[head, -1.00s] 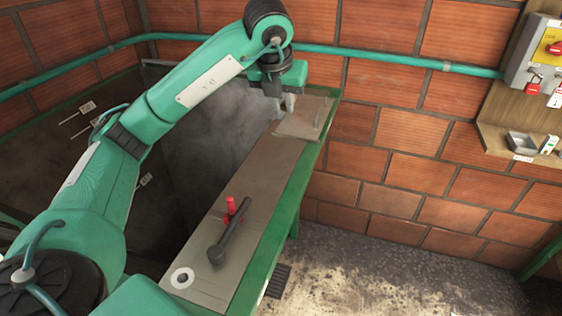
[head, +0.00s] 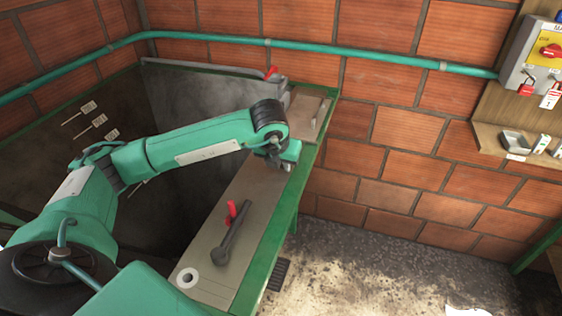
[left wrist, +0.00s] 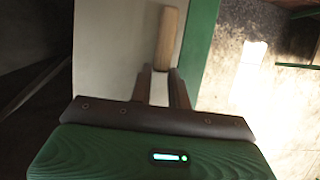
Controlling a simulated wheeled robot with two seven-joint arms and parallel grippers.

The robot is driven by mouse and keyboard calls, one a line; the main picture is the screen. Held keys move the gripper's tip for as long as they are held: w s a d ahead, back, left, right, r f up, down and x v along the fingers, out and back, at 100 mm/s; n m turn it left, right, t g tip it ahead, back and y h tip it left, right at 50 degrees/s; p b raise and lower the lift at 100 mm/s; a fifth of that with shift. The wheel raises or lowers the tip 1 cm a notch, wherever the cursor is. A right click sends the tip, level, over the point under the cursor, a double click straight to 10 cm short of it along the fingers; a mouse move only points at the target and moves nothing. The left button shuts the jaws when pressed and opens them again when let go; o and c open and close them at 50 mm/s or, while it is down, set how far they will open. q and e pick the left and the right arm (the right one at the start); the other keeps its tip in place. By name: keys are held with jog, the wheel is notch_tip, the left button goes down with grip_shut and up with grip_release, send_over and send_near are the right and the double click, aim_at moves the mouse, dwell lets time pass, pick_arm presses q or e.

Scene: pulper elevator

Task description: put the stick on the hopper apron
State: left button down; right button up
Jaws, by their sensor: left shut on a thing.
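My left gripper (head: 277,168) is over the middle of the grey-beige hopper apron (head: 225,225), close to its green right edge. In the left wrist view the gripper (left wrist: 163,85) is shut on the stick (left wrist: 167,38), a short pale wooden rod. The stick extends beyond the fingers over the apron (left wrist: 115,45), next to the green rim. I cannot tell whether it touches the surface. In the head view my gripper hides the stick. My right gripper is not in view.
A plate with a handle (head: 308,115) is at the far end. The dark hopper pit (head: 170,210) lies left. A control box (head: 540,60) hangs on the right wall.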

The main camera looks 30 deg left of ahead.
pick_arm(q)
jog(key=shift+f, duration=0.3)
jog(key=c, duration=1.3)
grip_release()
jog(key=shift+r, duration=0.2)
jog(key=shift+b+v, duration=1.6)
jog(key=shift+v, duration=4.3)
